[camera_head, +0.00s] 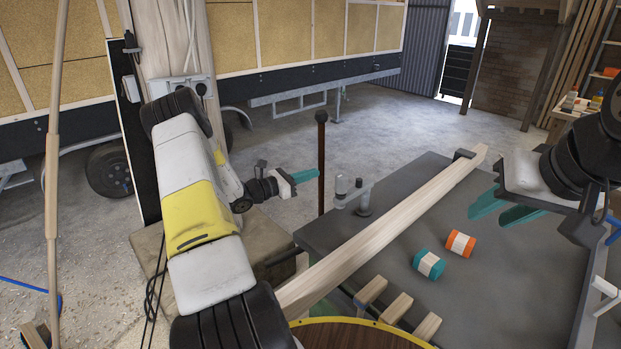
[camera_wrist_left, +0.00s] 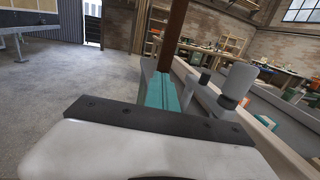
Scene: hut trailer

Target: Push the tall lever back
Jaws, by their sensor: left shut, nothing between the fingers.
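The tall lever (camera_head: 321,165) is a thin dark brown rod with a round black knob, standing upright at the far left corner of the grey table. In the left wrist view the brown rod (camera_wrist_left: 170,38) rises just beyond my teal fingertips. My left gripper (camera_head: 306,175) is shut and empty, with its tips right at the left side of the lever's upper half. I cannot tell whether they touch it. It also shows in the left wrist view (camera_wrist_left: 161,92). My right gripper (camera_head: 506,208) is open and empty above the right part of the table.
A long wooden beam (camera_head: 390,225) runs diagonally over the grey table (camera_head: 480,305). A small grey metal fitting (camera_head: 362,197) stands right of the lever. A teal-and-white roll (camera_head: 428,263) and an orange-and-white roll (camera_head: 460,243) lie on the table. The floor behind the lever is clear.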

